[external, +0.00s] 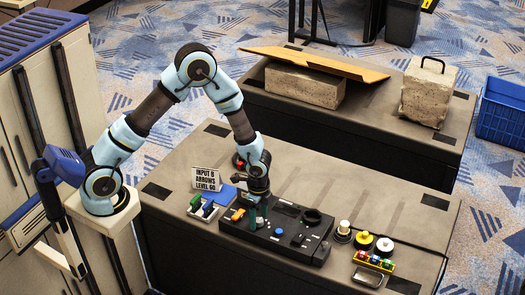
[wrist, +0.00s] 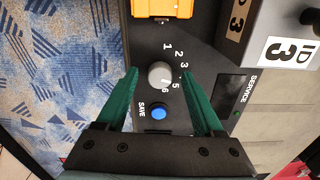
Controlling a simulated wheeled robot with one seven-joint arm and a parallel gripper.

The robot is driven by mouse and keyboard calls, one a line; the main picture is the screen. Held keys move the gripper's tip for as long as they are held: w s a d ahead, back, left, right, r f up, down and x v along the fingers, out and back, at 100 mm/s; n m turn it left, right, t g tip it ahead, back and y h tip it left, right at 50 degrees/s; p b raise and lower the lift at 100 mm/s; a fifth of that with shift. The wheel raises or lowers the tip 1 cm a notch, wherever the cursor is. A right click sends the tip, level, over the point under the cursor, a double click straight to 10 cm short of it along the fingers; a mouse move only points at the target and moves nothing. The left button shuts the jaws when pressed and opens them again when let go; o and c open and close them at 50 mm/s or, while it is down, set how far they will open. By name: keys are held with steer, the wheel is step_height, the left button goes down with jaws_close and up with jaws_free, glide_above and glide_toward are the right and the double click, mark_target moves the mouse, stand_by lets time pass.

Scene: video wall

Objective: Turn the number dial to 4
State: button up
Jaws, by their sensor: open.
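The number dial (wrist: 158,74) is a round grey knob on the black control panel (external: 312,246). Numbers 1, 2, 3, 5 and 6 show in an arc to its right in the wrist view; the 4 is hidden around the right fingertip. I cannot read the knob's pointer clearly. My gripper (wrist: 160,72) is open, with one green finger on each side of the knob and gaps between. How far the tips are above the panel is unclear.
A blue SAVE button (wrist: 158,113) sits just below the dial in the wrist view, between the fingers. An orange part (wrist: 154,8) is above it. A sign (external: 206,179) stands behind the panel; yellow and white knobs (external: 364,240) stand to its right.

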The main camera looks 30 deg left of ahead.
mark_target(259, 220)
step_height(259, 220, up, 11)
steer(key=b, duration=0.1)
steer(key=shift+f, duration=0.15)
stand_by(0.5)
